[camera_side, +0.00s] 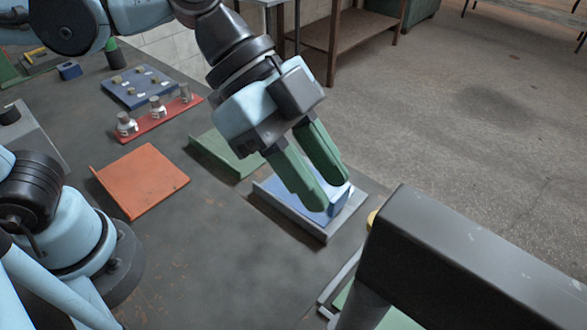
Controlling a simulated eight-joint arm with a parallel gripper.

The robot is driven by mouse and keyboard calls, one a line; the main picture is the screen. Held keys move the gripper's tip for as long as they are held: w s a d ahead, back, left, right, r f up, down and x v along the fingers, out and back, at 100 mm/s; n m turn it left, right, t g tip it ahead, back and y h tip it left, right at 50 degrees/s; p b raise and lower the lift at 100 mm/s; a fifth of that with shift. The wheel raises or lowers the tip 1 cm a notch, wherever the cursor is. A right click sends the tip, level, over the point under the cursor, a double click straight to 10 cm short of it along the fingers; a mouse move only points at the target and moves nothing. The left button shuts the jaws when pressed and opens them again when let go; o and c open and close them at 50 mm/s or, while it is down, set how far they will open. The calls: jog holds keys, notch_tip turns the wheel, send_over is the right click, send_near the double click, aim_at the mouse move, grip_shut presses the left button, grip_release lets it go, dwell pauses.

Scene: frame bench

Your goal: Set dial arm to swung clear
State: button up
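I cannot pick out a dial arm with certainty. My gripper (326,194) has two green fingers and points down over a blue-faced grey tray (324,234) right of centre. The fingers stand apart. A blue block (341,206) shows at the fingertips, partly hidden by them. I cannot tell whether the fingers touch or grip it. A large dark grey beam (470,265) fills the lower right foreground. A small yellow round part (372,219) shows behind its left end, mostly hidden.
An orange plate (142,181) and a green plate (226,152) lie left of the tray. Beyond are a red rack (160,121) with 3 capped bottles and a blue board (137,88) with several small pieces. A green piece (392,319) sits under the beam. The bench (215,270) is clear at front centre.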

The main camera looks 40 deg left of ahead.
jog(key=w+a+f+n+t+y, duration=0.2)
jog(key=a+n, duration=0.2)
jog(key=a, duration=0.3)
jog(key=w+a+f+n+t+y, duration=0.2)
jog(key=a+n, duration=0.3)
jog(key=a, duration=0.3)
jog(key=w+a+f+n+t+y, duration=0.1)
jog(key=w+a+f+n+y, duration=0.1)
jog(key=a+n, duration=0.3)
jog(key=shift+w+a+f+t+y, duration=0.25)
jog(key=shift+a+f+t+y, duration=0.25)
jog(key=shift+a, duration=0.75)
jog(key=shift+f, duration=0.1)
